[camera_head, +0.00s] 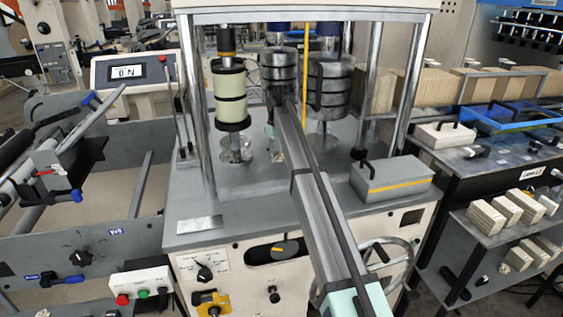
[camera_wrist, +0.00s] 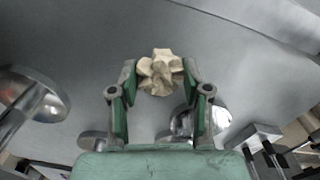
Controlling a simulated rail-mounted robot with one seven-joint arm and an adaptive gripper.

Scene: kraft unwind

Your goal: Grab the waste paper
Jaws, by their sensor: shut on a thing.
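The waste paper (camera_wrist: 160,72) is a crumpled beige ball in the wrist view. It sits between the fingertips of my gripper (camera_wrist: 159,78), and the green-padded fingers are shut on it from both sides. Grey machine surface shows beyond it. In the head view my arm reaches onto the grey deck (camera_head: 235,203) of the machine, between the upright posts. My gripper and the paper are too small and too covered there to make out clearly.
A cream-and-black spindle (camera_head: 230,95) stands left of my arm, and a dark one (camera_head: 330,90) stands to its right. Chrome posts (camera_head: 397,90) frame the deck. A grey box with a yellow stripe (camera_head: 391,181) sits at the deck's right.

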